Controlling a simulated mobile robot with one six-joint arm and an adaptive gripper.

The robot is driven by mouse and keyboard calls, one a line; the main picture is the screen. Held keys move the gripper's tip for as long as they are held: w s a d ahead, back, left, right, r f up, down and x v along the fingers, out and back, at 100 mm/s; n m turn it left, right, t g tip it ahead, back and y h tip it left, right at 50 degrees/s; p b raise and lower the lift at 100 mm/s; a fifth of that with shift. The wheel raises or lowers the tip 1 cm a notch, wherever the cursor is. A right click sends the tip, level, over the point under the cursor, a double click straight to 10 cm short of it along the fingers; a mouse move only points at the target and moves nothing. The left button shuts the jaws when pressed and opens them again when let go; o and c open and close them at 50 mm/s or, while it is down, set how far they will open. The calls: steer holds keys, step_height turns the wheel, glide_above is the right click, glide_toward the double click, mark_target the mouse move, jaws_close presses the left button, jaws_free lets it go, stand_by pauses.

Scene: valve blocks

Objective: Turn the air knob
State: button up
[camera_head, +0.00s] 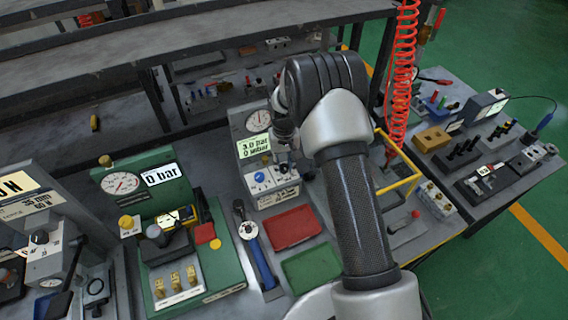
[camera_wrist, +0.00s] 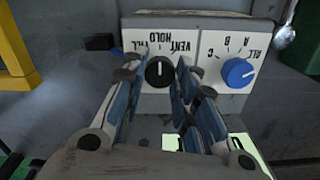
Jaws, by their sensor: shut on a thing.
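The black air knob (camera_wrist: 159,70) with a white pointer line sits on a white plate marked FILL, HOLD and VENT in the wrist view. Its pointer line points up in the picture, toward HOLD. My gripper (camera_wrist: 158,74) is shut on the knob, one blue-padded finger on each side. A blue knob (camera_wrist: 238,73) marked A, B, C and ALL is beside it, apart from the fingers. In the head view the blue knob (camera_head: 259,177) shows on the test box; the black knob is not clear behind my gripper (camera_head: 284,135).
Above the knobs stand a display (camera_head: 254,146) reading about 3.0 bar and a round gauge (camera_head: 258,120). A red tray (camera_head: 292,227) and a green tray (camera_head: 312,268) lie in front. A yellow frame (camera_head: 400,187) and a red coiled hose (camera_head: 403,75) are to the right.

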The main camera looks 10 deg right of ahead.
mark_target(284, 167)
steer(key=o, duration=1.1)
step_height(284, 167, up, 12)
steer(key=shift+r, duration=0.1)
stand_by(0.4)
